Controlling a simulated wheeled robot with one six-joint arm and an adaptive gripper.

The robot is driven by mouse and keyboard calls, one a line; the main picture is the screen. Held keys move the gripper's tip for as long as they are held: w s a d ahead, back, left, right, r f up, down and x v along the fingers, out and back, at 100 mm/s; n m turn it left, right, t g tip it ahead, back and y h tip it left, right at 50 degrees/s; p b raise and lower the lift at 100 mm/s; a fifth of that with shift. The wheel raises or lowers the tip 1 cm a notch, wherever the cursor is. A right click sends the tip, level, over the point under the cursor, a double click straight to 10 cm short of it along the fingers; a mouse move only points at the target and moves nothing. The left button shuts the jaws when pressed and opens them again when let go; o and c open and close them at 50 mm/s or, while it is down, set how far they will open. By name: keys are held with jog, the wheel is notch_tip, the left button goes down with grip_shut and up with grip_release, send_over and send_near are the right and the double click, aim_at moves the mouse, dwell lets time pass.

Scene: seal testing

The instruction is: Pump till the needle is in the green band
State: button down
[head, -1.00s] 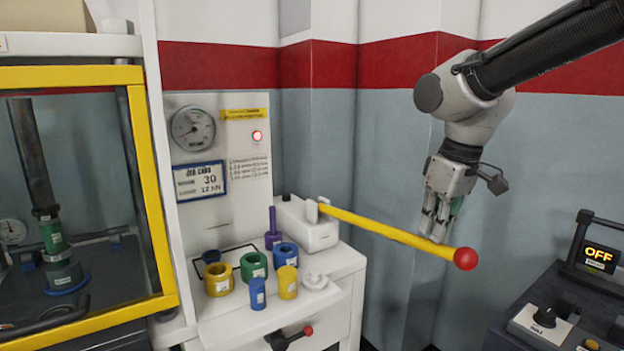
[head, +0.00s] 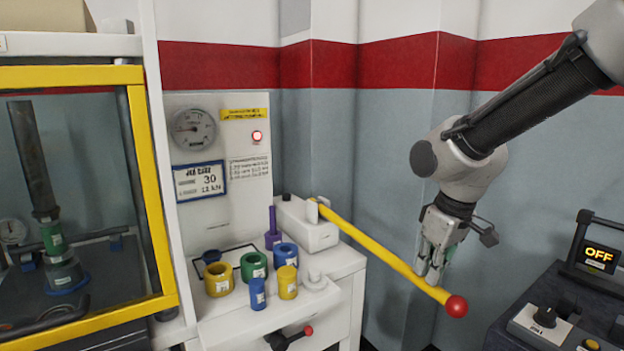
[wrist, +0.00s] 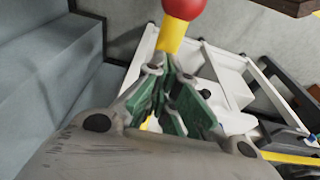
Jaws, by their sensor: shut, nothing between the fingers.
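The yellow pump lever (head: 380,252) with a red ball end (head: 456,306) slopes down to the right from the white pump block (head: 308,226). My gripper (head: 431,284) is shut and empty, its fingertips at the lever just short of the ball, seemingly on top of it. In the wrist view the red ball (wrist: 183,7) and a bit of yellow lever lie just beyond my green-padded fingers (wrist: 172,105). The round gauge (head: 194,129) is on the white panel. Its dark needle points roughly left; the green band is too small to make out.
Several coloured rings and cylinders, among them a green ring (head: 254,266), stand on the white cabinet. A yellow-framed guarded chamber (head: 150,190) is at the left. A control box with an OFF display (head: 599,255) stands at the lower right, near the lever's end.

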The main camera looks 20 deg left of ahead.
jog(key=shift+d+f, duration=0.1)
jog(key=shift+f, duration=0.9)
notch_tip(320, 180, up, 14)
jog(key=shift+w+a+f, duration=0.15)
jog(key=shift+a+f, duration=0.1)
jog(key=shift+s+d+f, duration=0.1)
jog(key=shift+d+f, duration=0.05)
jog(key=shift+f, duration=3.25)
jog(key=shift+s+d+f, duration=0.1)
jog(key=shift+f, duration=3.3)
